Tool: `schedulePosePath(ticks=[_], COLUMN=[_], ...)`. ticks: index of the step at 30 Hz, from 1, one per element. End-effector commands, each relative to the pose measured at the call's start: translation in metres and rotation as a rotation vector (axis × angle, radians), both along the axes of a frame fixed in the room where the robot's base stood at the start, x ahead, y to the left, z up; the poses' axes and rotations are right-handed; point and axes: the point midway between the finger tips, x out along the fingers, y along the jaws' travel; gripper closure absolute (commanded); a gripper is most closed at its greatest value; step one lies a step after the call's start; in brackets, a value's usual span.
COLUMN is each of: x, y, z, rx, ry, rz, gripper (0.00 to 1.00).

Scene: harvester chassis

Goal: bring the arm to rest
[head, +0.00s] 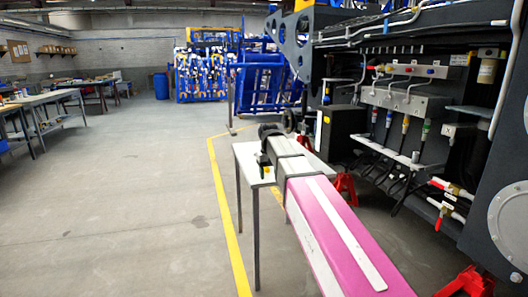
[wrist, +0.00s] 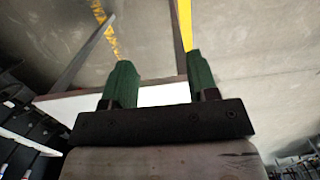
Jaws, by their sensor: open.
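My gripper (wrist: 158,65) shows in the wrist view with its two green fingers apart. Nothing sits between the fingers; the pale top of a small table shows behind them. In the head view my pink arm stretches forward from the bottom right over the small white-topped table (head: 246,158). I cannot make out the gripper's fingers in that view. A small black and yellow item (head: 265,171) shows by the table top, partly beside the arm; I cannot tell what it is.
The dark harvester chassis (head: 345,130) with hoses, valves and couplings fills the right side, close to my arm. Red stands (head: 345,187) are under it. A yellow floor line (head: 228,215) runs left of the table. Open floor lies left, with workbenches (head: 45,97) beyond.

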Motion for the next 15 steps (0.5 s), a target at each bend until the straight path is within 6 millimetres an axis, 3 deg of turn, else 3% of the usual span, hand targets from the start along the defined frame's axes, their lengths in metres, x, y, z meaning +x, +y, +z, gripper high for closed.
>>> schedulePosePath(ticks=[8,15], x=[-0.027,-0.073], y=[-0.037,-0.085], z=[-0.065,-0.148], rx=[0.003,0.006], ry=[-0.014,-0.036], rz=[-0.045,-0.108], gripper=[0.46,0.46])
